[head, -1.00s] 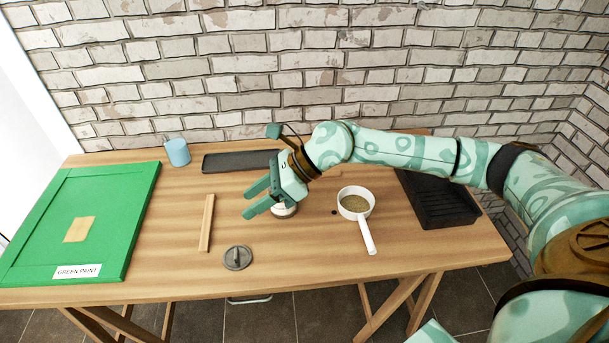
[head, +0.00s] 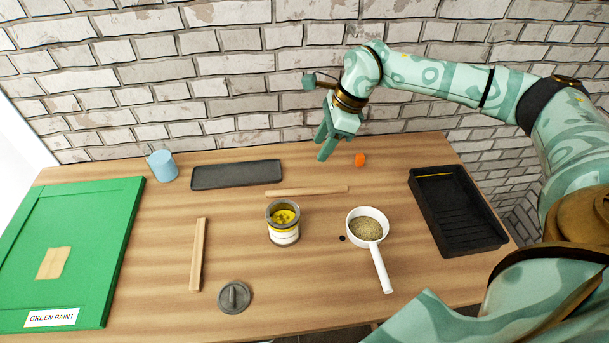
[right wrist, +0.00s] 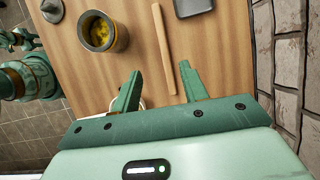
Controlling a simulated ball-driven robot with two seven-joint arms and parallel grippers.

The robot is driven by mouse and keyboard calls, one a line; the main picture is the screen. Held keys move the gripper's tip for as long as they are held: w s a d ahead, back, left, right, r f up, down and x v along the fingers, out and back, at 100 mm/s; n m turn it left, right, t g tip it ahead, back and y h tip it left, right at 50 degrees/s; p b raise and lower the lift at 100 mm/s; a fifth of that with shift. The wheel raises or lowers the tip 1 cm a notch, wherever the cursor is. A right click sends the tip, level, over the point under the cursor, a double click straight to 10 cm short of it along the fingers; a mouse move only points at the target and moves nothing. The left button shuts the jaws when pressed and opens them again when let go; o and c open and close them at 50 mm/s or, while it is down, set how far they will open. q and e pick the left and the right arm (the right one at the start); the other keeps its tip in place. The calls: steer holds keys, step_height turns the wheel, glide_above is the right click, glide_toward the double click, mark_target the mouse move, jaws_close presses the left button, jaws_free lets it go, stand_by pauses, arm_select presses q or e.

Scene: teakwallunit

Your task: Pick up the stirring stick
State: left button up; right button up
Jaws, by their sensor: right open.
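A long thin wooden stick (head: 307,191) lies flat behind the open paint can (head: 284,224), which holds yellow paint. A second wooden strip (head: 198,255) lies further left, pointing front to back; I cannot tell for certain which is the stirring stick. My right gripper (head: 322,148) is open and empty, above the table's back part, behind the first stick and apart from it. In the right wrist view this stick (right wrist: 165,50) shows beyond the gap between the open fingers (right wrist: 160,70), beside the can (right wrist: 103,32). My left gripper is not in view.
A white-handled pan (head: 367,226) stands right of the can, with a black tray (head: 440,240) further right. A small orange object (head: 360,159) lies near my right gripper. A dark flat tray (head: 237,174), blue cup (head: 162,166), green panel (head: 85,240) and grey lid (head: 235,297) occupy the left.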

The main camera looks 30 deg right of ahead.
steer(key=w+f, duration=0.1)
steer(key=f, duration=0.1)
steer(key=b, duration=0.3)
glide_toward(294, 191)
steer(key=x, duration=0.2)
steer(key=shift+w+f, duration=0.25)
steer(key=b+x, duration=0.1)
steer(key=x, duration=0.4)
steer(key=shift+a+f+b, duration=0.2)
steer(key=shift+f+b, duration=0.1)
steer(key=shift+f, duration=0.1)
steer(key=shift+s+r, duration=0.1)
steer(key=shift+c, duration=0.6)
jaws_close()
